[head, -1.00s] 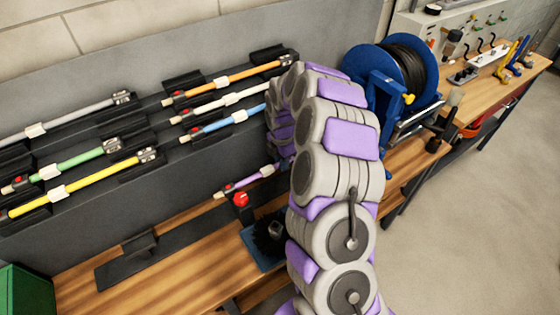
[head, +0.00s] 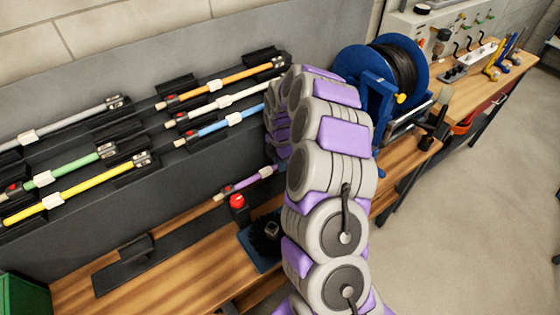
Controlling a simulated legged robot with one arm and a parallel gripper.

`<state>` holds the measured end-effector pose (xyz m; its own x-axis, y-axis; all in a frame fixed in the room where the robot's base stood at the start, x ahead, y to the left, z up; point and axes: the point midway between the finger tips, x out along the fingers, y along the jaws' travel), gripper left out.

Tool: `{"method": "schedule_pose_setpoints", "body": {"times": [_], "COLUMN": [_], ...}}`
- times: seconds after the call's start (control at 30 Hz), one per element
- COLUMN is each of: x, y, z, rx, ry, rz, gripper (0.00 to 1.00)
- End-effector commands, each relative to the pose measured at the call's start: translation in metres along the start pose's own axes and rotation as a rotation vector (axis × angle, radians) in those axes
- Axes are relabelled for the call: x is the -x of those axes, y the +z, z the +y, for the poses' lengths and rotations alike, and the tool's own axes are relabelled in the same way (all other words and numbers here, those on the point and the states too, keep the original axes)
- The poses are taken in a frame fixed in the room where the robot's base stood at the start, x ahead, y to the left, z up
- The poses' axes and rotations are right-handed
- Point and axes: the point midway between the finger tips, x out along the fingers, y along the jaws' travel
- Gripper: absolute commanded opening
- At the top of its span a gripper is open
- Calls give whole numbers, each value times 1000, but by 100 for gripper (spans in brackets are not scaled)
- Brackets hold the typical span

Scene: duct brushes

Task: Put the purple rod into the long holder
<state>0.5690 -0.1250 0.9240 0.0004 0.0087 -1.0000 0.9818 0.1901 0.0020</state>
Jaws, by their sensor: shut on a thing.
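The purple rod (head: 243,184) shows left of my arm, tilted up to the right, with a white collar near its right end. My gripper (head: 279,168) is mostly hidden behind my own arm, at the rod's right end, and is shut on the rod. The long holder, a dark flat plate (head: 175,258) with a raised block near its left end, lies on the wooden bench. The rod's left tip is above the plate's right part in the picture. I cannot tell the height between them.
Yellow (head: 85,188), green, grey, orange, white and blue rods sit in black clips on the grey wall panel. A red button (head: 237,201) and a blue-based fixture (head: 262,240) stand right of the plate. A blue hose reel (head: 385,80) is behind my arm.

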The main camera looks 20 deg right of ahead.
Motion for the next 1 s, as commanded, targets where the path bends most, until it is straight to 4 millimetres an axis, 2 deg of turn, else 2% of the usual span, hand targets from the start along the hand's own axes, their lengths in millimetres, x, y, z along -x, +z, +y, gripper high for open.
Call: {"method": "schedule_pose_setpoints", "body": {"times": [0.53, 0.83, 0.87, 1.0], "x": [-15, -17, -17, -17], "y": [1, 0, 0, 0], "z": [-1, -1, -1, -1], "rx": [0, 0, 0, 0], "ry": [-2, -2, -2, -2], "rz": [2, 2, 2, 2], "gripper": [0, 0, 23, 37]}}
